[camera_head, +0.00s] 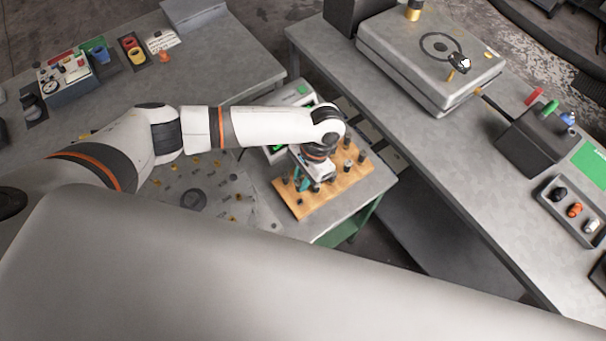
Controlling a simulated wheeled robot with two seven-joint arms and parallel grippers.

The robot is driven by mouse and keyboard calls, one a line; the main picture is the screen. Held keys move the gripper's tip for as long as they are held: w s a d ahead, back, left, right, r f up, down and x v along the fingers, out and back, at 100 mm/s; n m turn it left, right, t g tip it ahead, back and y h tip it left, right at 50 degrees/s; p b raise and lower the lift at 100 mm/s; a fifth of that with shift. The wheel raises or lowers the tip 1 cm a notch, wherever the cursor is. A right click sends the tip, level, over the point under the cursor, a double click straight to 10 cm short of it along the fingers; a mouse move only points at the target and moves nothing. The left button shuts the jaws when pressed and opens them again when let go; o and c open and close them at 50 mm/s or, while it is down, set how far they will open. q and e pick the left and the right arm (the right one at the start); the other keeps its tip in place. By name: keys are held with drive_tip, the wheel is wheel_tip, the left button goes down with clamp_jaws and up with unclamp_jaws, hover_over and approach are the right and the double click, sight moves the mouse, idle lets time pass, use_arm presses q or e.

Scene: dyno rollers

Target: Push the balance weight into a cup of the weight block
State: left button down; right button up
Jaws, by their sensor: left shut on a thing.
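My left arm reaches in from the left, and its left gripper (306,182) points down over a tan wooden block (342,191) on the small middle table. Several dark pegs or weights stand on this block. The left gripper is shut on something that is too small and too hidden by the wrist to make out. I cannot tell which thing is the balance weight. The weight block with cups is not clearly identifiable; the tan block may be it. My right gripper is not in view.
A grey round plate (221,206) with small brass pieces lies left of the tan block. A green-edged device (299,92) stands behind it. The right bench carries a large grey box (400,62), a dark block (528,146) with coloured handles and a small tray (549,207).

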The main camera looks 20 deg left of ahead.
use_arm(q)
drive_tip(key=shift+f, duration=1)
wheel_tip(320, 180, down, 4)
drive_tip(key=b, duration=0.4)
drive_tip(key=shift+f, duration=0.25)
drive_tip(key=shift+r, duration=0.15)
drive_tip(key=shift+p, duration=0.35)
drive_tip(key=shift+s+d, duration=0.1)
drive_tip(key=shift+f, duration=0.2)
drive_tip(key=shift+f+p, duration=0.3)
drive_tip(key=shift+p, duration=0.1)
idle(0.7)
